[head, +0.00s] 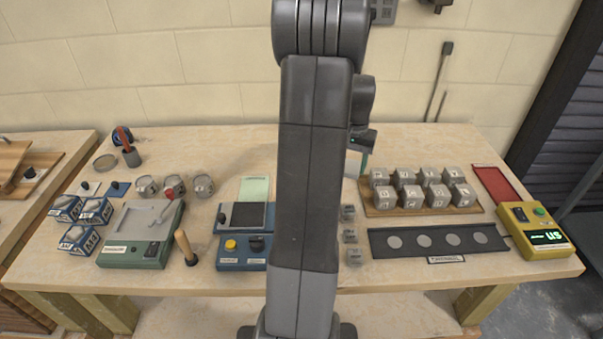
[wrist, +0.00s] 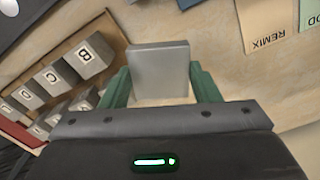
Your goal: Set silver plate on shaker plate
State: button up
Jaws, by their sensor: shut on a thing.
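My gripper (wrist: 162,85) is shut on a light grey, square-faced block (wrist: 160,62), held between its two green fingers. I cannot tell whether this block is the silver plate. In the head view my gripper is mostly hidden behind my arm, with a green finger (head: 364,166) showing above the back of the bench. A blue unit (head: 229,265) with a yellow knob stands left of my arm, with a dark square plate (head: 248,215) behind it, which may be the shaker plate. A green unit (head: 130,255) with a pale grey top (head: 148,219) stands further left.
Grey lettered cubes (head: 409,197) stand on a wooden board at right. A dark strip with round discs (head: 436,243), a red tray (head: 495,184) and a yellow timer (head: 538,238) are near them. Small grey cubes (head: 350,236) and a wooden-handled tool (head: 185,247) flank the middle.

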notch_tip(320, 180, down, 10)
jog(key=shift+r+p, duration=0.15)
jog(key=shift+p, duration=0.35)
jog(key=shift+f, duration=0.2)
jog(key=o, duration=0.8)
